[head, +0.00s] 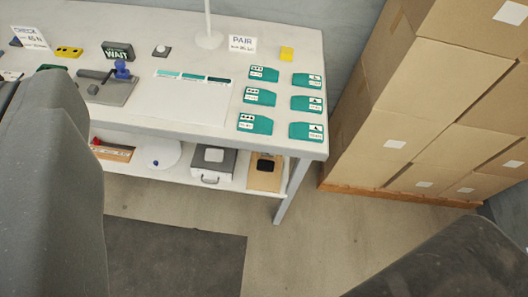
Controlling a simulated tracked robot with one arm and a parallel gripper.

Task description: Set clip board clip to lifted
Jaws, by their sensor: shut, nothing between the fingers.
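A brown clip board (262,184) lies on the lower shelf of the white table, near its right end. Its dark clip (267,165) is at the board's far part, under the table top's front edge. The clip is too small to tell whether it is lifted or down. My gripper's fingers do not show; only grey parts of my own body fill the left side and the lower right corner.
The lower shelf also holds a grey box with a handle (213,162), a white disc (160,155) and a red-and-brown item (112,152). Teal cards (263,74) lie on the table top (190,108). Cardboard boxes (420,75) stand right. Floor (300,240) in front is clear.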

